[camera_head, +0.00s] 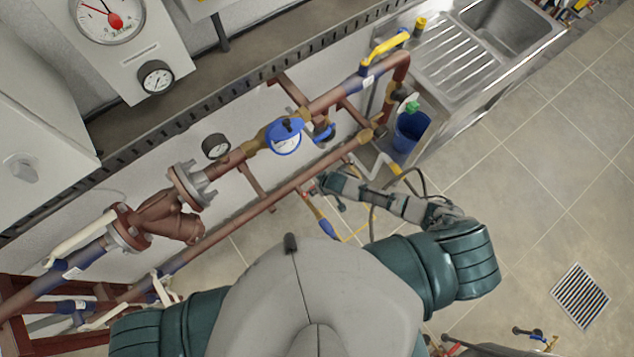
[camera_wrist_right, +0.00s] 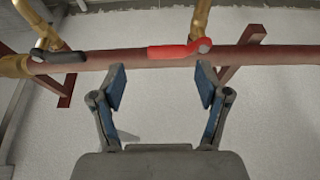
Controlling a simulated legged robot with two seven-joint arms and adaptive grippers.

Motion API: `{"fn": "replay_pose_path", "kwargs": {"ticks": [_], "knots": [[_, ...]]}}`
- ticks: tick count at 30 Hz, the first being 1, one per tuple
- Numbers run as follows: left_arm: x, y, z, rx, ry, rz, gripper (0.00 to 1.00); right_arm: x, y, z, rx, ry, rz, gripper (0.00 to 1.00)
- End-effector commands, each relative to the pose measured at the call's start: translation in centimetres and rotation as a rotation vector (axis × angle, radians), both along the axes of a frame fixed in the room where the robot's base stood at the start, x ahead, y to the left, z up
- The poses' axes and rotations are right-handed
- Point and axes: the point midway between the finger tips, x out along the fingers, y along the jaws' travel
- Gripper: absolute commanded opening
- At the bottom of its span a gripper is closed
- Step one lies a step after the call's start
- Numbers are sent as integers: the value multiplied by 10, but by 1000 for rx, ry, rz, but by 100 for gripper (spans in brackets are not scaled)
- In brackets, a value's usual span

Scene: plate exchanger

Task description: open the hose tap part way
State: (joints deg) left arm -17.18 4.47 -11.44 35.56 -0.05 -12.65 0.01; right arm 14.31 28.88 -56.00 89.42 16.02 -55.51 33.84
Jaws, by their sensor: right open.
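In the right wrist view, a tap with a red lever (camera_wrist_right: 178,51) sits on a brass body (camera_wrist_right: 201,18) in front of a horizontal red-brown pipe (camera_wrist_right: 120,60). The lever lies along the pipe, its pivot at the right end. A second tap with a black lever (camera_wrist_right: 58,56) is to the left. No label shows which is the hose tap. My right gripper (camera_wrist_right: 162,82) is open and empty, its fingertips apart from the red lever, which lies ahead between them. In the head view my right gripper (camera_head: 322,186) is small, beside the lower pipe. My left gripper is out of view.
In the head view, pipework with a blue-rimmed meter (camera_head: 284,139) and a round gauge (camera_head: 215,146) runs along the wall. A blue bucket (camera_head: 410,131) stands by the steel sink (camera_head: 462,50). A yellow hose (camera_head: 357,234) lies near my right forearm.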

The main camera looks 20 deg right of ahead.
Motion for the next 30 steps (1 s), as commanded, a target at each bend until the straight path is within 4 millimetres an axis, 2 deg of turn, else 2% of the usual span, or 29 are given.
{"fn": "replay_pose_path", "kwargs": {"ticks": [3,6,12,18,19,20,27,28,30], "knots": [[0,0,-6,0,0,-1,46,8,6,-21,-2,-1,1,75],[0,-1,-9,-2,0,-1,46,12,10,-31,-3,-1,1,75],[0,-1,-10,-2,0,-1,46,16,11,-39,-5,-1,1,75],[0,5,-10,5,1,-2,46,15,8,-39,-1,-1,1,75],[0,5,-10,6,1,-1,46,15,8,-39,0,-1,1,72],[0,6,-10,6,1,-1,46,15,7,-39,1,-2,1,65],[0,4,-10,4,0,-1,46,15,6,-40,-3,0,0,5],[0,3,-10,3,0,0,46,16,6,-40,-5,0,-1,0],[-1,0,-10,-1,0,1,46,15,6,-41,-8,0,-1,0]]}}
